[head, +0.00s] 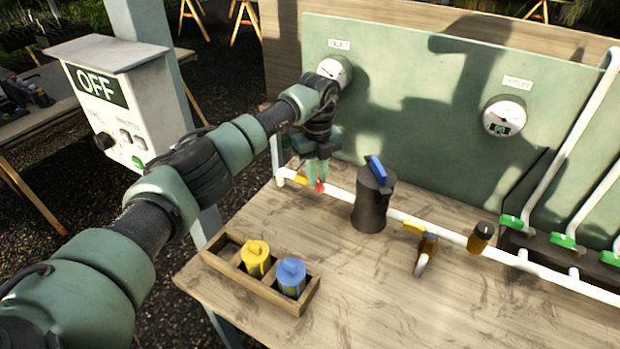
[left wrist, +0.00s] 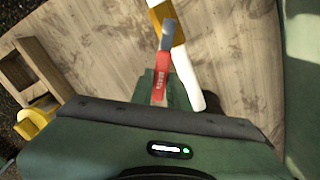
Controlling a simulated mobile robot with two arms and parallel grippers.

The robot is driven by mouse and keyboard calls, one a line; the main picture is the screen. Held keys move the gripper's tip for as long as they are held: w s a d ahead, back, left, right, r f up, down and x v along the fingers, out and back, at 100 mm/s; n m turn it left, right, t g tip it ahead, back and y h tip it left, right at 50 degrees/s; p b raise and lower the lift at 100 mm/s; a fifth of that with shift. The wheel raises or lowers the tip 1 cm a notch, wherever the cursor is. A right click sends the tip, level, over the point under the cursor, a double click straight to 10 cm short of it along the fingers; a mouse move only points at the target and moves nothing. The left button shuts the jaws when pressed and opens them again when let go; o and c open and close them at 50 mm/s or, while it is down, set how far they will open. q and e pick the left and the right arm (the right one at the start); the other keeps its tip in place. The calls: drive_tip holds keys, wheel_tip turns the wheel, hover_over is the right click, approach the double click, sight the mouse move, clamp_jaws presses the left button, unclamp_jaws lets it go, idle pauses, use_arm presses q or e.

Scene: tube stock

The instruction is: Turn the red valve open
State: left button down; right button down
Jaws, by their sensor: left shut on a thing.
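The red valve's handle (head: 320,187) shows as a small red tip between the fingers of my left gripper (head: 316,182) in the head view. In the left wrist view the red handle (left wrist: 162,75) has a grey end and lies over a white pipe (left wrist: 187,80) with a brass-yellow fitting (left wrist: 179,30). The handle lies at a small angle to the pipe. My left gripper is shut on the handle, pointing down; its green fingers are partly hidden by the handle and the gripper body. My right gripper is not in view.
A dark canister (head: 373,205) with a blue handle stands right of the gripper. A yellow-handled valve (head: 425,240) and green-handled valves (head: 563,240) sit farther right. A wooden tray (head: 222,262) holds yellow and blue cylinders. A box (head: 120,95) reads OFF; gauges (head: 503,117) hang behind.

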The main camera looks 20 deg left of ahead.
use_arm(q)
drive_tip(key=shift+w+d+n+b, duration=0.25)
drive_tip(key=shift+w+n, duration=0.3)
drive_tip(key=shift+n, duration=0.6)
drive_tip(key=shift+w+d+n+b, duration=0.2)
drive_tip(key=shift+w+n, duration=0.4)
drive_tip(key=shift+n, duration=0.5)
drive_tip(key=shift+w+d+n+b, duration=0.25)
drive_tip(key=shift+w+n, duration=0.3)
drive_tip(key=shift+n, duration=0.6)
drive_tip(key=c, duration=1.4)
unclamp_jaws()
drive_tip(key=shift+o, duration=0.2)
wheel_tip(320, 180, up, 8)
drive_tip(key=b, duration=0.1)
drive_tip(key=shift+b, duration=0.35)
